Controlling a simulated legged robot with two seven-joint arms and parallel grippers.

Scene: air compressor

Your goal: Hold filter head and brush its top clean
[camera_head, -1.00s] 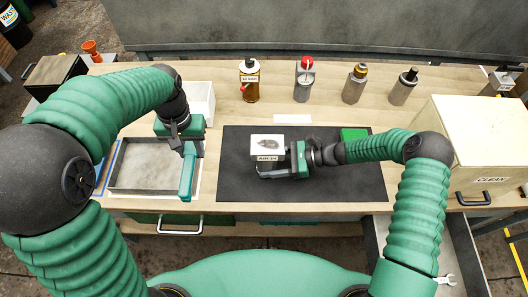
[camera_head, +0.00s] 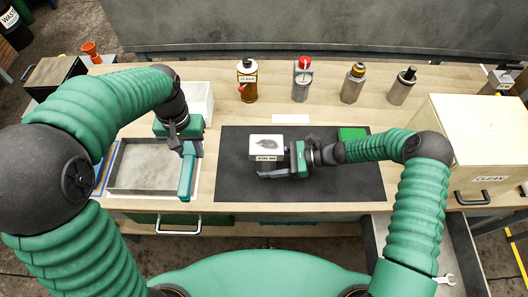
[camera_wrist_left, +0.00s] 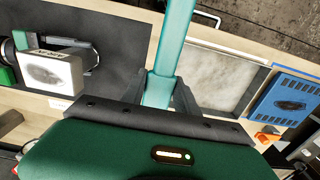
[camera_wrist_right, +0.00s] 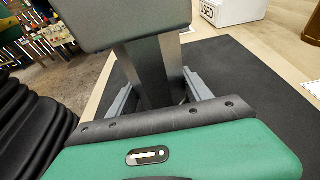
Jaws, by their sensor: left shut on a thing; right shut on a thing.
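The filter head is a pale block (camera_head: 266,138) with a grey dirty patch on top and an "AIR IN" label on its front. It is over the black mat in the head view. My right gripper (camera_head: 272,173) is shut on it; in the right wrist view its fingers close on a dark stem (camera_wrist_right: 152,75) beneath a grey block. The brush also shows between the fingers in the left wrist view (camera_wrist_left: 167,60). Its bristles are hidden.
The black mat (camera_head: 330,185) is mostly clear. The grey-lined tray (camera_head: 140,165) lies left, with a white bin (camera_head: 202,100) behind it. A green block (camera_head: 352,134) lies at the mat's back. A bottle (camera_head: 248,85) and several canisters stand behind. A pale cabinet (camera_head: 480,130) is at right.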

